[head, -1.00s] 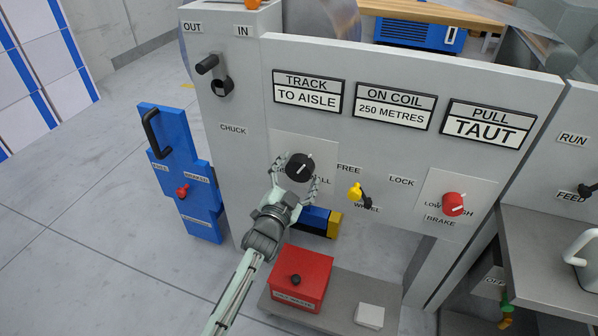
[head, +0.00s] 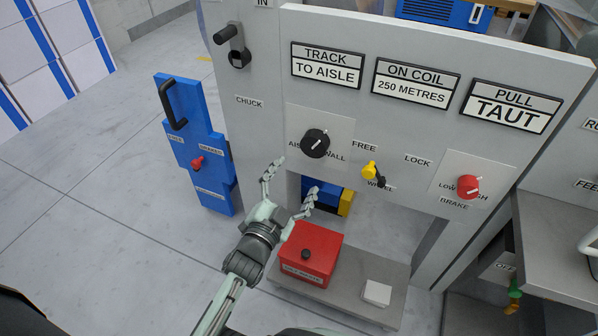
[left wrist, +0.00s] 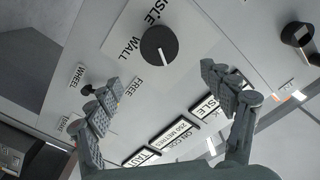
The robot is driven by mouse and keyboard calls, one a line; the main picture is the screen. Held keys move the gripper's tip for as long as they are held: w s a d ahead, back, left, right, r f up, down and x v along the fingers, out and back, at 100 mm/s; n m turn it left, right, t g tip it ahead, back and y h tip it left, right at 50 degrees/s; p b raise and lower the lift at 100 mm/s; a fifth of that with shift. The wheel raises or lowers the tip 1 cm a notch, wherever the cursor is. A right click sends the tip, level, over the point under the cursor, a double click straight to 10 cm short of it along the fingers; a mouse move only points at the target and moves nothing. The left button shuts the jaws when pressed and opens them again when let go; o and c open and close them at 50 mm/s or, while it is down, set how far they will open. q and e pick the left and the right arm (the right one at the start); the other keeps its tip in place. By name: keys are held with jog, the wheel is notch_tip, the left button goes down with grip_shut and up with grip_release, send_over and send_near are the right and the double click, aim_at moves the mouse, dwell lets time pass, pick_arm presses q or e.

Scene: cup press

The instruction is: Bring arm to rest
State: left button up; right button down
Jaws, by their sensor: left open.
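My left gripper (head: 289,181) is open and empty, in front of the grey machine panel (head: 262,125). It is below and left of the black track knob (head: 315,143) and apart from it in the head view. The left wrist view shows the fingers (left wrist: 165,95) spread wide, with the black knob (left wrist: 159,46) beyond them and nothing held. The knob's white mark points up and right in the head view, and its AISLE and WALL labels are partly hidden behind it. My right gripper is not in view.
A red box (head: 312,250) and a small white block (head: 377,292) sit on a low grey shelf (head: 345,285) below my left gripper. A yellow lever (head: 369,170) and red brake knob (head: 467,186) project to the right. Floor at left is clear.

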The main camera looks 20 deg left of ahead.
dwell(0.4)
pick_arm(q)
jog(key=s+a+f+n+g+y, duration=0.2)
jog(key=s+a+f+n+g, duration=0.3)
jog(key=s+f+g, duration=0.55)
jog(key=s+a+f+n+g, duration=0.1)
jog(key=s+f+g, duration=0.3)
jog(key=s, duration=0.8)
notch_tip(320, 180, down, 2)
jog(key=shift+s+a+f+p, duration=0.2)
jog(key=shift+s+a+p, duration=0.15)
jog(key=shift+a, duration=0.15)
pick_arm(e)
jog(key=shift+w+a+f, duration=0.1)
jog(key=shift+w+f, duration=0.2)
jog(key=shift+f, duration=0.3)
pick_arm(q)
jog(key=shift+g, duration=0.25)
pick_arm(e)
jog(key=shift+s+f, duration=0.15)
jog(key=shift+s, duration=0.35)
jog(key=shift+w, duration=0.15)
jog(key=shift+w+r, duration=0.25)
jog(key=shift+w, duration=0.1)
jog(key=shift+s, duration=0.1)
